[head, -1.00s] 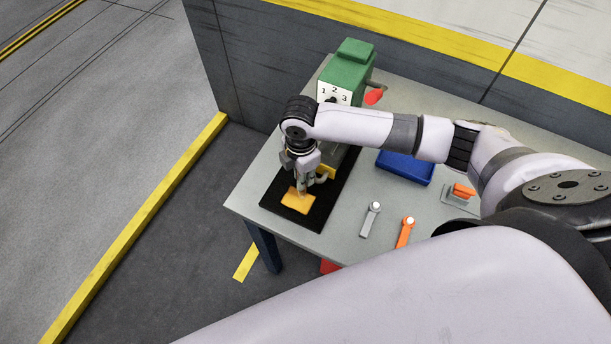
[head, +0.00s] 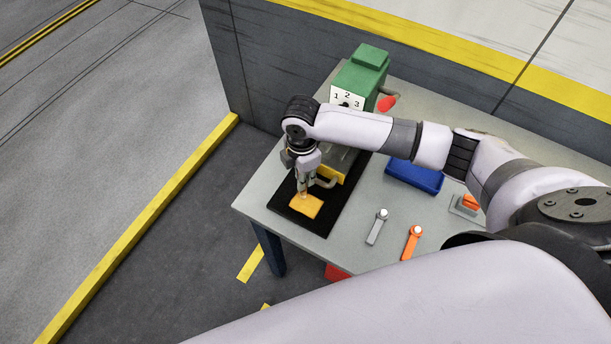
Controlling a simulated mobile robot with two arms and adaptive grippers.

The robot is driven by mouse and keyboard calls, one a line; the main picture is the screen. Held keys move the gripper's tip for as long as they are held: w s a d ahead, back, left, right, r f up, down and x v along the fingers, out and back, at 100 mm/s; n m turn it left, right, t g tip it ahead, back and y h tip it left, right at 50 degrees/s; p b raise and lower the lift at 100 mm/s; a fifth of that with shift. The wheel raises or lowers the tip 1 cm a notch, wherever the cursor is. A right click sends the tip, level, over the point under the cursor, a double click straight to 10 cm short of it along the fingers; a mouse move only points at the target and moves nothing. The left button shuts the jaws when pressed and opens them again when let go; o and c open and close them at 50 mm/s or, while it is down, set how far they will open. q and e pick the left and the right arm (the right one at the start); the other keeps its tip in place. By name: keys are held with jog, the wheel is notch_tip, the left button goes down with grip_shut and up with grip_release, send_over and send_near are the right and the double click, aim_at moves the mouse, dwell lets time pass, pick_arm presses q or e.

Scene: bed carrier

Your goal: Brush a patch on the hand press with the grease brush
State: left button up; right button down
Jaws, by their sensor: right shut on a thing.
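The hand press (head: 362,75) is a green machine with a white plate marked 1, 2, 3, at the back of the table. A black base (head: 284,213) stretches forward from it. An orange-yellow square patch (head: 310,208) lies on the front of this base. My right gripper (head: 304,189) points down over the patch's back left part, shut on the grease brush. The brush is mostly hidden by the fingers; its tip is at or just above the patch, and I cannot tell if it touches. My left gripper is out of view.
The grey table (head: 340,237) also holds a blue tray (head: 415,178), a grey-handled tool (head: 377,228), an orange-handled tool (head: 411,243) and a small orange item (head: 470,202). A dark wall (head: 262,75) with a yellow top stripe stands behind. Table space left of the tools is clear.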

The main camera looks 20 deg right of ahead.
jog(key=shift+w+a, duration=0.1)
jog(key=shift+w+a, duration=0.55)
jog(key=shift+w, duration=0.1)
jog(key=shift+s+d, duration=0.15)
jog(key=shift+s+d, duration=0.5)
jog(key=shift+s, duration=0.15)
dwell(0.4)
jog(key=shift+s+d, duration=0.55)
jog(key=shift+s, duration=0.15)
jog(key=shift+s+d, duration=0.55)
jog(key=shift+s, duration=0.15)
